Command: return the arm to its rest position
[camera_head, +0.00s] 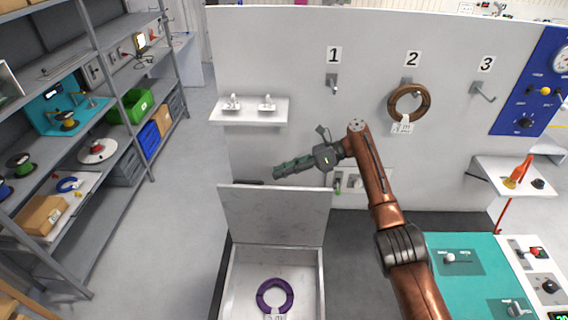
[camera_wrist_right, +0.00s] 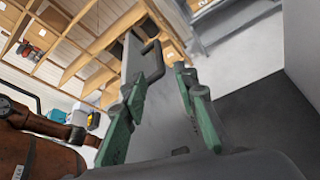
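My right arm comes up from the lower right in the head view, and its gripper (camera_head: 280,170) points left, in the air before the white panel, above the raised lid of the metal box. In the right wrist view the two green fingers of the right gripper (camera_wrist_right: 166,65) stand apart with nothing between them, so it is open and empty. My left gripper does not show in the head view. Brown and dark arm parts show at the left of the right wrist view, but I cannot make out a gripper there.
A metal box (camera_head: 236,275) with its lid (camera_head: 275,215) up holds a purple cable ring (camera_head: 262,298). A brown ring (camera_head: 393,103) hangs on hook 2 of the panel (camera_head: 290,50); hooks 1 and 3 are empty. Shelves (camera_head: 100,60) stand left. A teal-topped bench (camera_head: 455,285) stands right.

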